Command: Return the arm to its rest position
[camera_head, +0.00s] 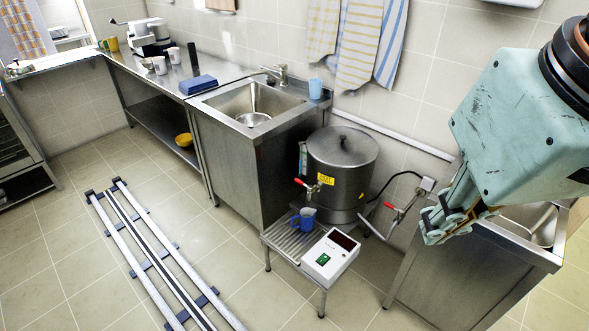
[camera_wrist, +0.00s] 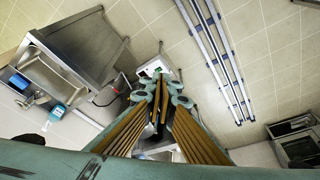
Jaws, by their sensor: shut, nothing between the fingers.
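My gripper (camera_head: 436,226) hangs at the right of the head view, pointing down, with its fingers together and nothing between them. It appears in front of the steel cabinet at the right and apart from the stockpot (camera_head: 341,170). In the wrist view my gripper (camera_wrist: 163,92) fills the middle, its fingers close together. The lidded stockpot has a yellow label and a red-handled tap. A blue mug (camera_head: 303,221) stands below that tap on a slatted stand (camera_head: 283,239). The arm's upper links are cut off by the picture's edge.
A white control box (camera_head: 330,257) with a green switch sits at the stand's front. A sink (camera_head: 254,104) and counter run along the wall. A steel cabinet (camera_head: 455,283) stands at the right. Floor rails (camera_head: 152,252) lie at the left, with open floor around them.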

